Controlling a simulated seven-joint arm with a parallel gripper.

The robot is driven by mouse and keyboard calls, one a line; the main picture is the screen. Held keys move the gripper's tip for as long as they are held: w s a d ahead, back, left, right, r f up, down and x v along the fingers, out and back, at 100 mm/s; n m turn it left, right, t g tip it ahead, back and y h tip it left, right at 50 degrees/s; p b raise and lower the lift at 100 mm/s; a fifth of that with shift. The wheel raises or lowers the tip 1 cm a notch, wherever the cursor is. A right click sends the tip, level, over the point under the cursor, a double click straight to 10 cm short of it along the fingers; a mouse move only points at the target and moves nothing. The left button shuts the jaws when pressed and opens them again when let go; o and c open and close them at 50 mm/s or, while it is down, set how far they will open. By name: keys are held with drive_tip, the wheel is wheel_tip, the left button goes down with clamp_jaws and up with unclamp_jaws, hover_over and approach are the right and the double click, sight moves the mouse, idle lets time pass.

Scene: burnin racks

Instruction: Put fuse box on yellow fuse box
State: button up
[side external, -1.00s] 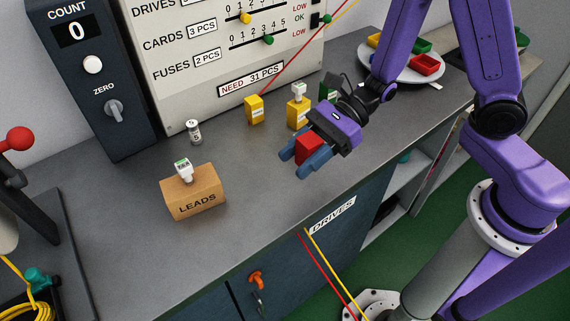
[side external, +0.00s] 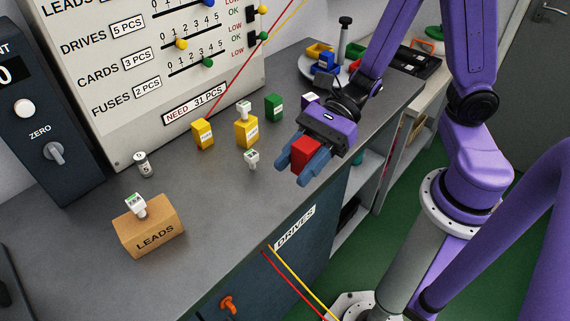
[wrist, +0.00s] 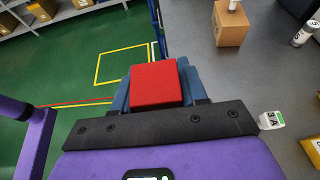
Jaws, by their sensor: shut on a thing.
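My gripper (side external: 299,165) is shut on a red box (side external: 305,153), held over the front edge of the bench, right of the yellow boxes. In the wrist view the red box (wrist: 154,84) sits between the blue fingers. A yellow box (side external: 246,133) with a white piece on top stands on the bench. Another yellow box (side external: 203,134) with a pale label stands to its left, its top bare. Their labels are too small to read. A green box (side external: 273,107) stands behind to the right. Yellow boxes show partly at the wrist view's right edge (wrist: 313,152).
A small white fuse (side external: 252,158) lies between my gripper and the yellow boxes. A cardboard LEADS box (side external: 152,232) and a small cylinder (side external: 143,164) stand left. A plate (side external: 318,74) with coloured parts is behind. The bench's front middle is clear.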

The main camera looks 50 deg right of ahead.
drive_tip(key=shift+s+d+r, duration=0.2)
drive_tip(key=shift+s, duration=0.1)
